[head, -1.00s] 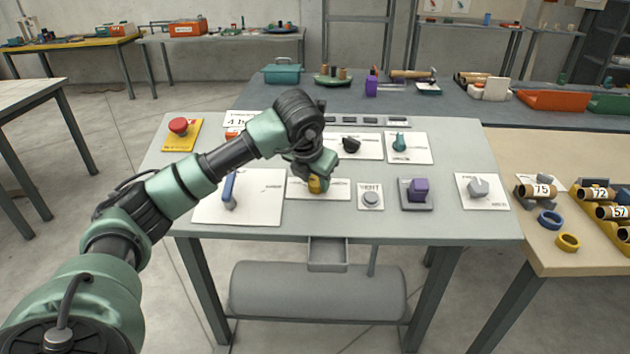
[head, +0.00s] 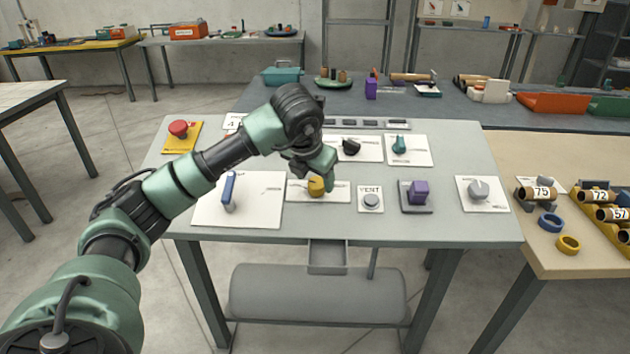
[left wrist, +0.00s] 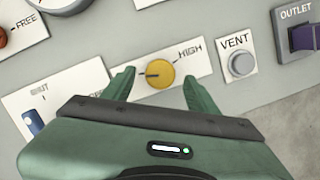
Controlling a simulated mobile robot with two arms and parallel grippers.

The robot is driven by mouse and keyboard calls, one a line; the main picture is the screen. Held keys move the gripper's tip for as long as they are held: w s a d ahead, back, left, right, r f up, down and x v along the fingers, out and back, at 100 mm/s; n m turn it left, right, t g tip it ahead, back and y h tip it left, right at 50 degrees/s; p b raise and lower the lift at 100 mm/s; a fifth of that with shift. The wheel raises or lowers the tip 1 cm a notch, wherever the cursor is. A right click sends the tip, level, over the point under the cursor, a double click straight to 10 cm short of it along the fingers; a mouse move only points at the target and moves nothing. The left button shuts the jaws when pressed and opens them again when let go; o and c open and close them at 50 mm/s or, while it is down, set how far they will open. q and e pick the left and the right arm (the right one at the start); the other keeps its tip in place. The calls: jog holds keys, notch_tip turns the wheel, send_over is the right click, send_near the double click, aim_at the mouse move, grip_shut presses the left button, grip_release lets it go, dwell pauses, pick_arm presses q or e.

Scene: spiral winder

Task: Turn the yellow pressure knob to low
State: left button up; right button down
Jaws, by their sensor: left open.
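The yellow knob (head: 316,186) sits on a white label plate near the front of the grey panel table. In the left wrist view the knob (left wrist: 160,74) is round, with a dark pointer mark toward the left of the picture, away from the word HIGH at its upper right. The plate's left end is partly hidden by a finger. My left gripper (head: 314,172) is just above and behind the knob. In the left wrist view its open fingers (left wrist: 158,75) appear on either side of the knob, with gaps between. My right gripper is not in view.
A blue lever (head: 229,188) stands left of the knob. A grey VENT button (head: 371,200) and a purple OUTLET switch (head: 419,191) are to the right. A black knob (head: 351,146) and a teal knob (head: 399,144) sit behind. A red button (head: 179,128) is at far left.

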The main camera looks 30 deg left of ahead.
pick_arm(q)
jog(key=v, duration=0.6)
jog(key=shift+s, duration=0.1)
dwell(0.4)
